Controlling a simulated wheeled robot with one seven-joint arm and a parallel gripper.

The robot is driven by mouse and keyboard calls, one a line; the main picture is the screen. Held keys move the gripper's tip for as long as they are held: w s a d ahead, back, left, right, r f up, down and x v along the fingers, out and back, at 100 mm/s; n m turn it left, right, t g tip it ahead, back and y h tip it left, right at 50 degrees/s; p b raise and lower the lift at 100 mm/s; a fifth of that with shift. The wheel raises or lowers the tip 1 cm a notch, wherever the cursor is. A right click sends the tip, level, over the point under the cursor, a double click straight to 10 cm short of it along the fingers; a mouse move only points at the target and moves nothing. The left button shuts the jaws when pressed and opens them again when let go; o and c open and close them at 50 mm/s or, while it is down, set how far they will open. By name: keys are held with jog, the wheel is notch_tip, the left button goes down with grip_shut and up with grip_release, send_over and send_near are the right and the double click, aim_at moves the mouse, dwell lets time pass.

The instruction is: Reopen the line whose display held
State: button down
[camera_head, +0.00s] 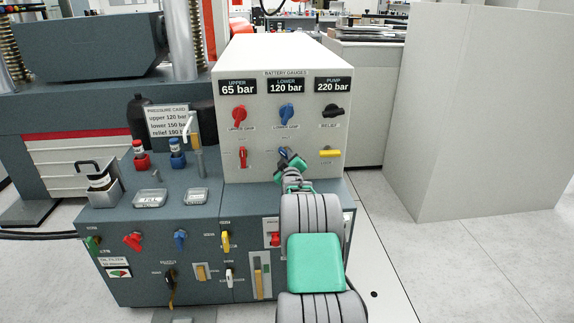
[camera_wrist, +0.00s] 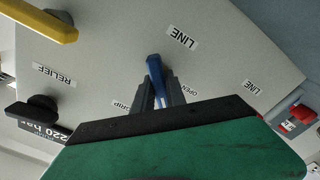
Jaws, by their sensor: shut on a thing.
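The gauge box (camera_head: 275,62) has displays reading UPPER 65 bar (camera_head: 238,86), LOWER 120 bar (camera_head: 286,84) and PUMP 220 bar (camera_head: 333,84). Below the lower display are a blue knob (camera_head: 286,114) and, lower, a blue line lever (camera_wrist: 155,70). My gripper (camera_wrist: 158,94) is shut on this lever. In the head view my gripper (camera_head: 289,160) partly covers it. An OPEN label (camera_wrist: 188,88) and a LINE label (camera_wrist: 182,38) are beside it. Below the upper display are a red knob (camera_head: 239,116) and a red line lever (camera_head: 243,157), hanging about vertical.
A black relief knob (camera_head: 333,111) and a horizontal yellow lever (camera_head: 329,153) are right of my gripper. A pressure card (camera_head: 168,121) reads upper 120, lower 150, relief apparently 180 bar. A bench-top tap (camera_head: 194,130) stands left. Several coloured valves line the lower front panel.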

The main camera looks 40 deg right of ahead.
jog(key=n+b, duration=0.4)
jog(key=n, duration=0.1)
jog(key=shift+f, duration=0.15)
jog(key=shift+n+b, duration=1.35)
jog(key=shift+n, duration=0.65)
jog(key=shift+r, duration=0.2)
jog(key=c, duration=1.4)
grip_release()
jog(key=shift+o, duration=0.2)
jog(key=p+v, duration=0.2)
jog(key=v, duration=0.5)
jog(key=shift+s+a, duration=0.3)
